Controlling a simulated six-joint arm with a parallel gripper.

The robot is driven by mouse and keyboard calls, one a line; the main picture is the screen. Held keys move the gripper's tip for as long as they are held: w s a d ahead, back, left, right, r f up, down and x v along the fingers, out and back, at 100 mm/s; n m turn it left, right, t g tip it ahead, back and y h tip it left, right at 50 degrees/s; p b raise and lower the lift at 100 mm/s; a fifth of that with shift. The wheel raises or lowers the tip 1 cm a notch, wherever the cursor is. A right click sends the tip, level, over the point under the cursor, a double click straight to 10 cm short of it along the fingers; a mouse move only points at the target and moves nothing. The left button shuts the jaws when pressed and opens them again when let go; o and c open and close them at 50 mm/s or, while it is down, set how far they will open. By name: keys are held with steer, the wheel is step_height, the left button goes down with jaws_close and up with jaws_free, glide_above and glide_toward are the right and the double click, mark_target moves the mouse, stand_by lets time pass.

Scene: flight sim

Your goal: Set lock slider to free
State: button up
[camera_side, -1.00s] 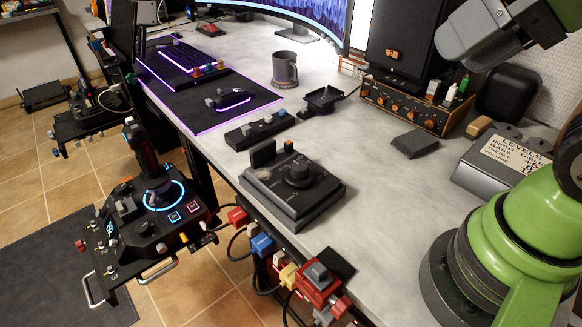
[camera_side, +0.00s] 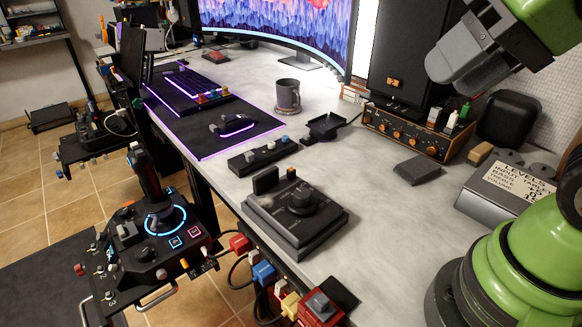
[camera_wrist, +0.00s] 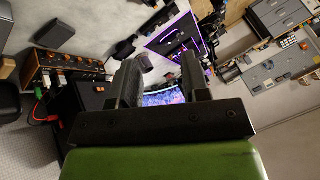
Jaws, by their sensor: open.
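A dark control box (camera_side: 312,229) sits near the front edge of the desk in the side view. It carries a round knob (camera_side: 302,201), an upright black block (camera_side: 265,180) and a small orange-topped piece (camera_side: 291,173). I cannot tell which part, here or on the other panels, is the lock slider, and no label for it is readable. My gripper (camera_wrist: 162,76) shows two dark fingers spread apart with nothing between them in the wrist view.
A small switch panel (camera_side: 262,154), a mug (camera_side: 287,96) and a keyboard (camera_side: 187,83) stand further back. A joystick panel (camera_side: 138,249) and a red switch box (camera_side: 319,307) are along the front edge. An orange-knobbed unit (camera_side: 402,133) stands at the right. Bare desk lies between.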

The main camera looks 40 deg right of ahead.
steer(key=w+m+g, duration=0.2)
steer(key=w+m, duration=0.1)
steer(key=w, duration=0.5)
steer(key=m+g+h, duration=0.2)
steer(key=m+g, duration=0.3)
steer(key=m, duration=0.5)
glide_above(291, 169)
step_height(291, 169, down, 18)
step_height(291, 169, down, 9)
steer(key=shift+f, duration=0.1)
